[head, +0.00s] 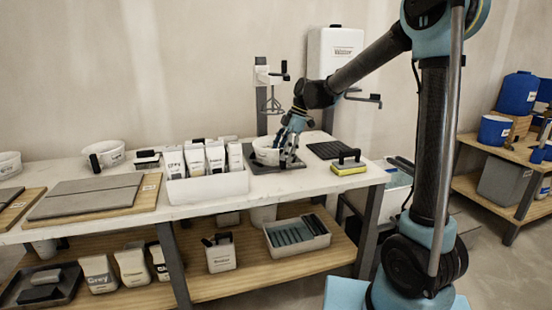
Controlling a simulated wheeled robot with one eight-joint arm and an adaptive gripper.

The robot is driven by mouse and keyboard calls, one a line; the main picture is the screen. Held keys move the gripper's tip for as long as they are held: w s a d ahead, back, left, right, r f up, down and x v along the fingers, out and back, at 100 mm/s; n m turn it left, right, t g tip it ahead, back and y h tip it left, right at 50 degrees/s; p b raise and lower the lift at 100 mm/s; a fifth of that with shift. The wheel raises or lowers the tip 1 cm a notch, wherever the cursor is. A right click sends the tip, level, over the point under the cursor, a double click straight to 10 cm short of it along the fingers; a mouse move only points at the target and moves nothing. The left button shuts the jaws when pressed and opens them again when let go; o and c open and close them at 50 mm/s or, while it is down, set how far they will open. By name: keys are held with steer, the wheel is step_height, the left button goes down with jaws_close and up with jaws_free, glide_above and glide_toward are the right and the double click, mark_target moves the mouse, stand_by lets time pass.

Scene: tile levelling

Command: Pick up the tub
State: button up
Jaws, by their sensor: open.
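A white round tub (265,155) stands upright on a dark flat base (262,168) on the white worktop, below a wall-side stand with a whisk-like mixing head. My gripper (287,162) is open at the right side of this tub, pointing down, with its fingers at about rim height. The fingers partly cover the tub's right side, and I cannot tell whether they touch it or straddle its wall. Another white tub (110,154) with a dark thing at its side stands further left on the worktop. A third white tub (8,165) is cut off at the left edge.
A white bin (206,189) of labelled bags stands just left of the tub. The mixer stand (262,95) rises behind it. A yellow-based float (349,168) and a dark ribbed mat (331,149) lie to the right. Grey tiles (85,198) lie on a board at left.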

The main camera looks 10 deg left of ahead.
jaws_close()
stand_by(0.3)
steer(key=shift+r, duration=0.1)
